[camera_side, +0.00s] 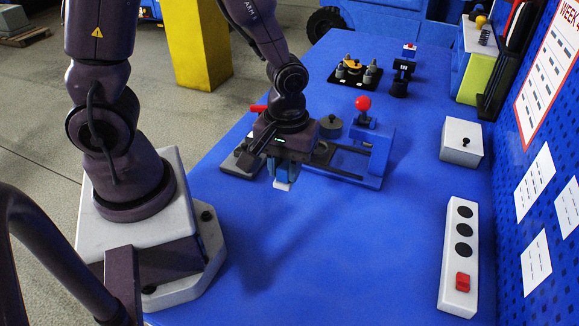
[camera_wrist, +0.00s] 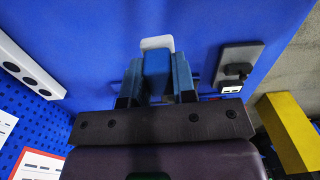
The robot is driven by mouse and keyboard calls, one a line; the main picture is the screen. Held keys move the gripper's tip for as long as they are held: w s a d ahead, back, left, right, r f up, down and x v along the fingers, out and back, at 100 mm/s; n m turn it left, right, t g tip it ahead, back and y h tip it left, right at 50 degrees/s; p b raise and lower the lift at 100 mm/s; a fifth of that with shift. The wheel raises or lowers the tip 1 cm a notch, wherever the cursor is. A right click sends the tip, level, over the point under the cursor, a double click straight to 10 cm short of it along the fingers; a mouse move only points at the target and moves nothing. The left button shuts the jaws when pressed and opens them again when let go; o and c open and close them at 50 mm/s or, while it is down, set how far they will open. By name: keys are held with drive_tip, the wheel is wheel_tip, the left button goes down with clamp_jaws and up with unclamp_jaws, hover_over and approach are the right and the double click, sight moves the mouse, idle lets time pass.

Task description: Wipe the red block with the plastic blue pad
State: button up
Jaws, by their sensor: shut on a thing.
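My gripper (camera_side: 284,172) is shut on a blue block with a white end, which appears to be the blue pad (camera_wrist: 156,66). It also shows below the fingers in the side view (camera_side: 282,185). The gripper points down and holds the pad above the blue table. The wrist view shows part of that white box (camera_wrist: 30,72), but not the red block.
A blue fixture with a red ball lever (camera_side: 363,104) stands just behind and right of my gripper. A grey plate (camera_side: 240,165) lies to its left. A white box with a black knob (camera_side: 461,142) stands near the pegboard wall. The front middle of the table (camera_side: 340,260) is clear.

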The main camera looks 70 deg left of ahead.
drive_tip(key=w+a+n, duration=0.2)
drive_tip(key=w+a, duration=0.2)
drive_tip(key=a, duration=0.6)
drive_tip(key=w+a+f+n, duration=0.1)
drive_tip(key=w+a+n, duration=0.2)
drive_tip(key=a, duration=0.8)
drive_tip(key=w+a+f+n, duration=0.1)
drive_tip(key=w+a+n, duration=0.2)
drive_tip(key=a, duration=0.8)
drive_tip(key=shift+w+a+f, duration=0.1)
drive_tip(key=shift+w+a, duration=0.05)
drive_tip(key=shift+w, duration=0.4)
drive_tip(key=shift+w+a+f, duration=0.1)
drive_tip(key=shift+w, duration=0.45)
wheel_tip(320, 180, up, 3)
drive_tip(key=w+a, duration=0.2)
drive_tip(key=shift+d+f, duration=0.1)
drive_tip(key=shift+f, duration=4.2)
drive_tip(key=shift+s+d, duration=2.7)
drive_tip(key=shift+s, duration=0.1)
drive_tip(key=shift+c, duration=0.3)
drive_tip(key=shift+w+a, duration=2.7)
wheel_tip(320, 180, up, 8)
drive_tip(key=shift+r, duration=0.2)
